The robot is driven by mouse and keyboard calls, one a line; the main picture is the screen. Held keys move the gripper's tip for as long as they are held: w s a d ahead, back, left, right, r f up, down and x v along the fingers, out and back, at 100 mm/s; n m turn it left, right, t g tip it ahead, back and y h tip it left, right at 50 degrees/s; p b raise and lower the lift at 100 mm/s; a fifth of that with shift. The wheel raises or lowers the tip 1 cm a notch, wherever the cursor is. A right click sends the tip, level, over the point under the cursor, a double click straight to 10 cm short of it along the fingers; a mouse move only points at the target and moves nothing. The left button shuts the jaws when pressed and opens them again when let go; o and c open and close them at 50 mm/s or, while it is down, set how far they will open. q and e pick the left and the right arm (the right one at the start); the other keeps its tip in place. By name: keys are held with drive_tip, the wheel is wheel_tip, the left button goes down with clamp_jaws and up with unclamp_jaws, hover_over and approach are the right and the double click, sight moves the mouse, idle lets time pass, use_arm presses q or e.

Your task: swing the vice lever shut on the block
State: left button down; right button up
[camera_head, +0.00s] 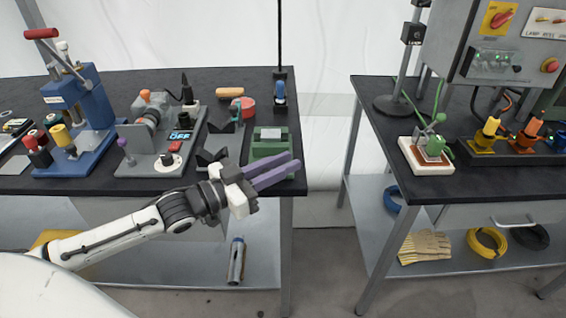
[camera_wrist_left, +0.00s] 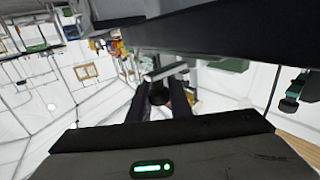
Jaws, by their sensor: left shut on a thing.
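The green vice (camera_head: 270,148) stands at the front right corner of the left bench, with a pale grey block (camera_head: 270,133) at its top. My left gripper (camera_head: 296,168) reaches in front of the vice, its purple fingers crossing the vice's lower front. In the left wrist view, a dark round knob (camera_wrist_left: 159,94) sits between the fingers, and the gripper is shut on it. It appears to be the end of the vice lever. The rest of the lever is hidden behind the fingers in the head view. My right gripper is out of view.
A blue press (camera_head: 92,105) and a grey machine with an OFF display (camera_head: 180,135) stand left of the vice. Black V-shaped blocks (camera_head: 212,157) lie close by on the left. A gap separates this bench from the right bench (camera_head: 480,185), which holds a green clamp (camera_head: 431,145).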

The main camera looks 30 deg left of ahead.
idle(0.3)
use_arm(q)
drive_tip(key=c, duration=1.6)
unclamp_jaws()
drive_tip(key=p+v, duration=0.1)
drive_tip(key=v, duration=0.9)
drive_tip(key=shift+s+a, duration=0.15)
